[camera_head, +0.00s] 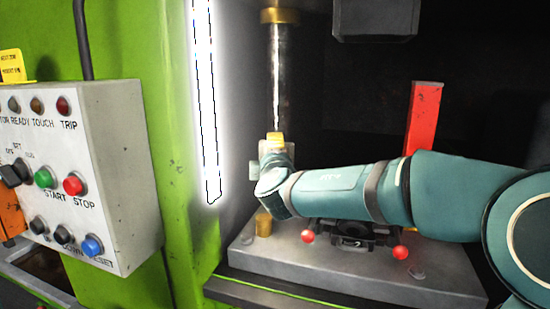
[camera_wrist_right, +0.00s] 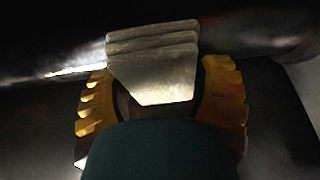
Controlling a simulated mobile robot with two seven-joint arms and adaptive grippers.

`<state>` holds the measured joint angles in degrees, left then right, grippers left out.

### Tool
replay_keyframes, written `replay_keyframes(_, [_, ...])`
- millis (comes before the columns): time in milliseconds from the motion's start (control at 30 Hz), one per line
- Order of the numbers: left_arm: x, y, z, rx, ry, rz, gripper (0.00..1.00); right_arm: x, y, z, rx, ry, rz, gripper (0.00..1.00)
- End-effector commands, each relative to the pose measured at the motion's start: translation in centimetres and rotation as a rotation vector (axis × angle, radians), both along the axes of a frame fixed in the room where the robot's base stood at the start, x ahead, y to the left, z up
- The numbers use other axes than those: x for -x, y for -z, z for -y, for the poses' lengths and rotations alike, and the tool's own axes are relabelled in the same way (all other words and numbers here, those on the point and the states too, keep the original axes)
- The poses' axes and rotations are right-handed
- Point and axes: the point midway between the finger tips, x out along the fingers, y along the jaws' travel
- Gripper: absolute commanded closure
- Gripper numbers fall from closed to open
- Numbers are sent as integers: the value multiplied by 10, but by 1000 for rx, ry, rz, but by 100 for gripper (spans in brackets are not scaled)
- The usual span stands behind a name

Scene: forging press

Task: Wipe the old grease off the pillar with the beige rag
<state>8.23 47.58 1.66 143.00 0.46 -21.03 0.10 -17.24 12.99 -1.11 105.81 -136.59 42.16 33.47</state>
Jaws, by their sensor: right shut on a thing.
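The pillar (camera_head: 277,85) is an upright shiny metal column with dark, streaky patches, under a brass collar in the head view. It crosses the top of the right wrist view as a dark, glossy bar (camera_wrist_right: 245,45). My right gripper (camera_head: 274,143) is at the pillar's lower part, its jaws small in the head view. In the wrist view its yellow fingers (camera_wrist_right: 160,85) are shut on the folded beige rag (camera_wrist_right: 152,65). The rag's far edge overlaps the pillar; whether it touches is unclear. My left gripper is not in view.
A grey control box (camera_head: 110,180) with buttons juts out at the left on the green press frame (camera_head: 175,150). A bright light strip (camera_head: 206,100) stands left of the pillar. A red bar (camera_head: 423,118) and a grey base plate (camera_head: 270,258) with red-knobbed parts lie around my right arm.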

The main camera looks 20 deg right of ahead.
Motion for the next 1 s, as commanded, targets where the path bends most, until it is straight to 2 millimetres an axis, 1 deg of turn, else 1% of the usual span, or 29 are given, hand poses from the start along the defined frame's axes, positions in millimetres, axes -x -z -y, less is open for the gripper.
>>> replay_keyframes(33, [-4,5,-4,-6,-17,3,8,0,3,1,0,2,-1,60])
replay_keyframes(367, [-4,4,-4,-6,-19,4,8,0,1,0,-1,1,-1,60])
replay_keyframes(467, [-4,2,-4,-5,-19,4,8,0,-2,0,-2,1,0,60])
replay_keyframes(800, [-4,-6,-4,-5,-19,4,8,1,-21,1,-3,2,3,60])
replay_keyframes(1000, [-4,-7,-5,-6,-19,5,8,1,-24,1,-1,3,2,60])
